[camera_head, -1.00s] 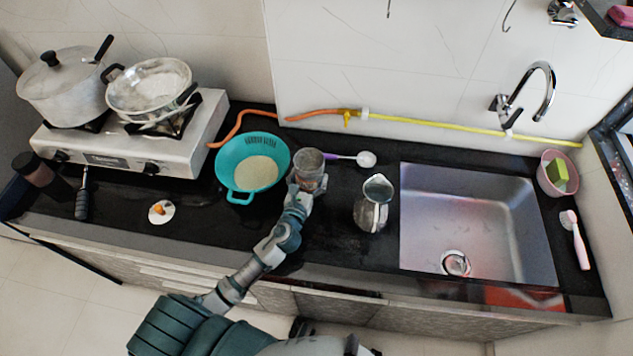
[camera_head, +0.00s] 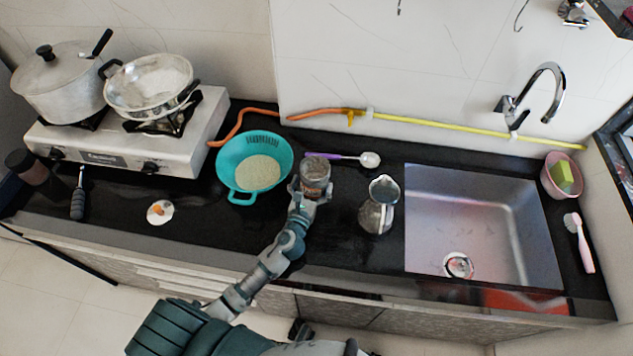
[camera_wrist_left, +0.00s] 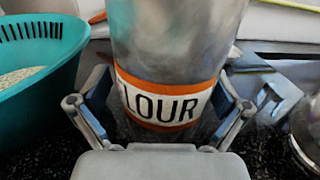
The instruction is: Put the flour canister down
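The flour canister (camera_head: 315,172) is a grey metal cylinder with an orange-and-white label. It is upright over the counter, just right of the teal colander. In the left wrist view the canister (camera_wrist_left: 168,70) fills the middle, with "LOUR" readable on its label. My left gripper (camera_head: 311,193) has its fingers on both sides of the canister, around the label. In the left wrist view the gripper (camera_wrist_left: 162,105) seems closed on it. The canister's base is hard to see, so I cannot tell whether it touches the counter. My right gripper is not in view.
The teal colander (camera_head: 240,183) holds pale grain close to the left. A metal pitcher (camera_head: 375,214) stands to the right, before the sink (camera_head: 480,215). A spoon (camera_head: 345,157) lies behind. The stove (camera_head: 110,160) is at left. Dark counter (camera_head: 335,235) is bare in front.

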